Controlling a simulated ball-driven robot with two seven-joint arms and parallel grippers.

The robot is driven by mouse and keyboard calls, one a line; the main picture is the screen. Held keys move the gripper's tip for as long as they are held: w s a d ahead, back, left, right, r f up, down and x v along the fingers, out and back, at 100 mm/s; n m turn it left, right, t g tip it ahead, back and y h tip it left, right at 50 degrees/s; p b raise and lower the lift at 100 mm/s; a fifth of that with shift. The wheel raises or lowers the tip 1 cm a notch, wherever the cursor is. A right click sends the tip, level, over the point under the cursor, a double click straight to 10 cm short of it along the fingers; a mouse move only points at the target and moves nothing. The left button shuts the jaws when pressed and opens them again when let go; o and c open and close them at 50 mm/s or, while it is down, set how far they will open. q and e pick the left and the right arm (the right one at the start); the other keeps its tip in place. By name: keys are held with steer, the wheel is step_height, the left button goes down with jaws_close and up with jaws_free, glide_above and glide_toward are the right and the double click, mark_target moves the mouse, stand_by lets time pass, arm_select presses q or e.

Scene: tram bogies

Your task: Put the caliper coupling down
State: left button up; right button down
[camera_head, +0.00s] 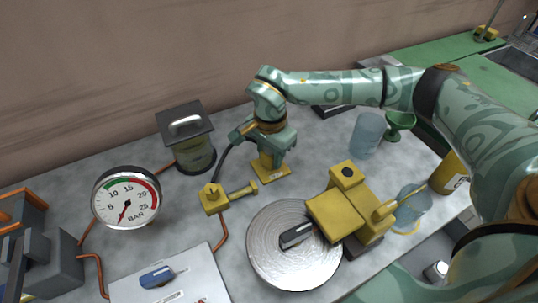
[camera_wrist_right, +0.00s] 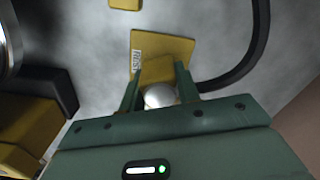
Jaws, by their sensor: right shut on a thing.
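My right gripper (camera_head: 271,140) is shut on the caliper coupling, whose silver rounded end (camera_wrist_right: 160,96) shows between the fingers in the right wrist view. The fingers (camera_wrist_right: 160,88) hide most of the coupling. A yellow rest (camera_head: 272,168) with a flat base stands directly below the gripper; its labelled plate also shows in the wrist view (camera_wrist_right: 150,45). I cannot tell whether the coupling touches the rest. A black hose (camera_head: 222,163) curves from beside the gripper to a yellow fitting (camera_head: 214,198) on the bench. My left gripper is out of view.
A lidded jar (camera_head: 196,155) and a pressure gauge (camera_head: 127,198) stand left. A silver disc (camera_head: 280,262) and yellow caliper block (camera_head: 337,212) lie in front. A blue cup (camera_head: 367,133) and green funnel (camera_head: 398,122) stand right. Grey bench (camera_head: 310,165) shows between.

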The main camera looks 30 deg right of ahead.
steer(key=shift+s+r, duration=0.1)
steer(key=shift+s, duration=0.05)
steer(key=shift+f, duration=0.55)
steer(key=c, duration=1)
jaws_free()
steer(key=shift+r, duration=0.1)
steer(key=shift+r, duration=0.4)
arm_select(q)
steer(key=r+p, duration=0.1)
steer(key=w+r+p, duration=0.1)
steer(key=p, duration=0.1)
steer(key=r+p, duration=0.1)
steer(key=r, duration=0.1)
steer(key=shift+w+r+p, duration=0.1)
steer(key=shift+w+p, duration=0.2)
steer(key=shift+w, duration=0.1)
arm_select(e)
step_height(320, 180, up, 12)
steer(key=shift+r, duration=0.1)
